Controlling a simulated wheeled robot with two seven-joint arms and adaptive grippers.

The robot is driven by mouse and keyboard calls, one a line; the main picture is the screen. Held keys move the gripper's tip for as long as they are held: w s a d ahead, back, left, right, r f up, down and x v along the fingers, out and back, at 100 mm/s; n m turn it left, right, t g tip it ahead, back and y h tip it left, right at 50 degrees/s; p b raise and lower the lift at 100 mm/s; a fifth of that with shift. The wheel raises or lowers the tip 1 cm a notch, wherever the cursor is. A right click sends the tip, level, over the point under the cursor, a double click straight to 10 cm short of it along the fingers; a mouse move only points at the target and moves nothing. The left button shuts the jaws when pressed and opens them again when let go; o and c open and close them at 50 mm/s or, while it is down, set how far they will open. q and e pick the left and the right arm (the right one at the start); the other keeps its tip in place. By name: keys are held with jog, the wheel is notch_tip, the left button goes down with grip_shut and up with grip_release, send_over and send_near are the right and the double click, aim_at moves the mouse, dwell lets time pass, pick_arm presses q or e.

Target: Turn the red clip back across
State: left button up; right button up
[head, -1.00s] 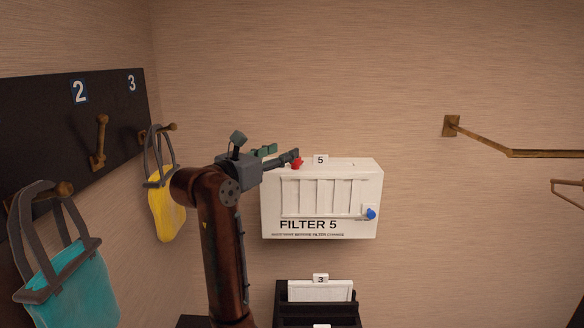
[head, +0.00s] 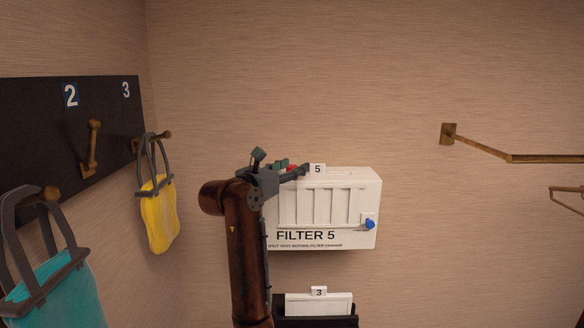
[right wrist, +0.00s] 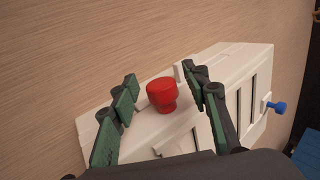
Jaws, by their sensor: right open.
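The red clip (right wrist: 162,95) is a round red knob on the top left of the white filter box (head: 328,206), which is marked FILTER 5 and mounted on the wall. In the head view only a sliver of the red clip (head: 292,168) shows between the dark fingers. My right gripper (head: 291,166) is at the box's top left corner. In the right wrist view my right gripper (right wrist: 161,80) is open, with one green-padded finger on each side of the clip and gaps visible. My left gripper is out of view.
A blue knob (head: 369,223) sits at the box's lower right. Below is a dark holder with a white card marked 3 (head: 320,304). Yellow (head: 158,215) and teal (head: 55,290) bags hang on the left.

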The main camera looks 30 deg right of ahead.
jog(key=shift+c, duration=0.2)
grip_shut()
jog(key=shift+f+n+t+y, duration=0.1)
jog(key=shift+n+t+y, duration=0.6)
jog(key=shift+t, duration=0.4)
jog(key=shift+n+t+y+b, duration=0.4)
jog(key=shift+n+t+y, duration=0.7)
jog(key=shift+n+t, duration=0.45)
jog(key=shift+t, duration=0.25)
jog(key=shift+o, duration=0.2)
grip_release()
